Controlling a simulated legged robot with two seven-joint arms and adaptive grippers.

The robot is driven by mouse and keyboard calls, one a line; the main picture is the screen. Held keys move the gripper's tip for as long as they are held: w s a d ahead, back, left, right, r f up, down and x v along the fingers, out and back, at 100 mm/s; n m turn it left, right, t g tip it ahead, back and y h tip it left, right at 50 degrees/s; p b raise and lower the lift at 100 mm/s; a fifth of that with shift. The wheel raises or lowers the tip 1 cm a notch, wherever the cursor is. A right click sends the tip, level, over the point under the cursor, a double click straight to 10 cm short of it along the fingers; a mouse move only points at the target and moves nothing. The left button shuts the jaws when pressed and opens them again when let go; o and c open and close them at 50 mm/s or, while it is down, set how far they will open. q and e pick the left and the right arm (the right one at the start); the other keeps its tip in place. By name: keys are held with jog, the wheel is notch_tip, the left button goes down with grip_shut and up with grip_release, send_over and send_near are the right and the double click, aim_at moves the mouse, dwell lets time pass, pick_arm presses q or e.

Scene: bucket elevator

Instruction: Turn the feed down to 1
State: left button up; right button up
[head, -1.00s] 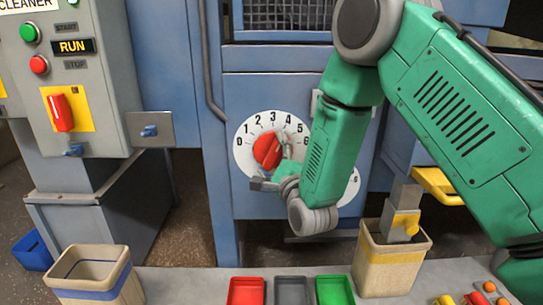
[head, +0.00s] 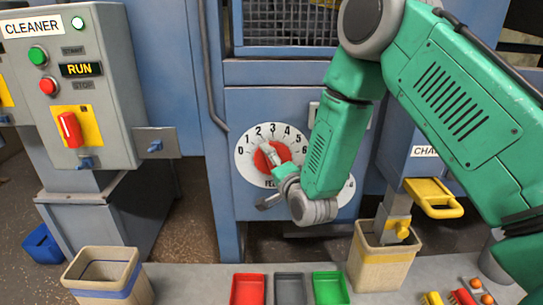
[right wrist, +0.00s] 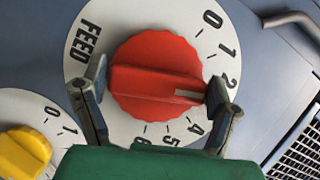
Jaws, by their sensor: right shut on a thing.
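The red feed knob (head: 272,156) sits on a white dial (head: 245,162) numbered 0 to 6 on the blue panel. My right gripper (head: 268,170) is at the knob, partly covering it. In the right wrist view, its two fingers (right wrist: 158,76) stand at both ends of the knob's raised bar (right wrist: 150,82), shut on it. The white pointer line (right wrist: 189,94) aims past 2, at about where 3 lies. The 3 is hidden behind a finger in that view. My left gripper is not in view.
A second dial with a yellow knob (right wrist: 22,152) lies close beside the feed dial. The cleaner control box (head: 110,120) stands at left, with a RUN sign (head: 81,70). Red (head: 248,290), grey (head: 289,290) and green (head: 330,290) trays lie below, between two bins.

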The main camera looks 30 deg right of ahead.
jog(key=n+g+p, duration=0.1)
jog(key=n+p, duration=0.2)
jog(key=shift+s+f+g, duration=0.1)
jog(key=shift+f+g, duration=0.05)
jog(key=shift+g, duration=0.25)
jog(key=shift+f+n+g+h+p, duration=0.15)
jog(key=shift+n+g+h+p, duration=0.3)
jog(key=shift+n+p, duration=0.45)
jog(key=shift+s+f, duration=0.1)
jog(key=o, duration=0.9)
jog(key=shift+o, duration=1)
jog(key=shift+w, duration=0.2)
jog(key=v, duration=1.2)
jog(key=shift+f, duration=0.15)
